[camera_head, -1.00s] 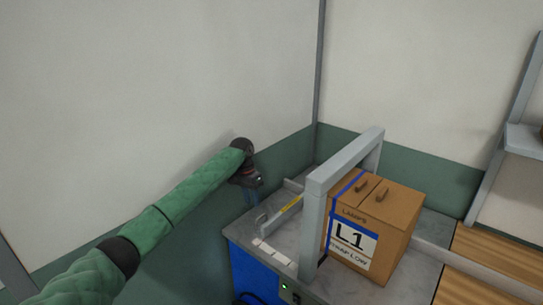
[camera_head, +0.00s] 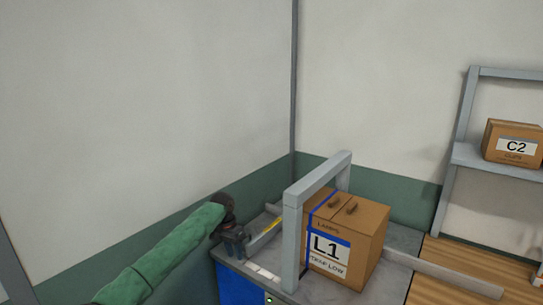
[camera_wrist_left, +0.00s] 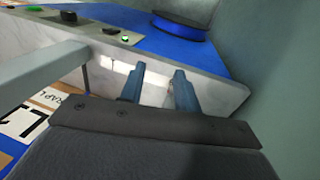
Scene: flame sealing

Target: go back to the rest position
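My left gripper (camera_head: 236,248) is at the left edge of the strapping machine (camera_head: 388,274), beside its grey arch (camera_head: 293,240). In the left wrist view its two blue-grey fingers (camera_wrist_left: 160,84) are apart with nothing between them. The cardboard box labelled L1 (camera_head: 365,229) stands on the machine's top, just right of the arch, with a blue strap around it. Part of its label (camera_wrist_left: 22,120) shows at the left of the left wrist view. My right gripper is not in view.
A shelf (camera_head: 470,156) at the right holds a box labelled C2 (camera_head: 513,142). A wooden surface (camera_head: 452,262) lies right of the machine. Walls close in behind and at the left. The machine's blue side carries buttons (camera_wrist_left: 124,39) and a blue reel (camera_wrist_left: 180,26).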

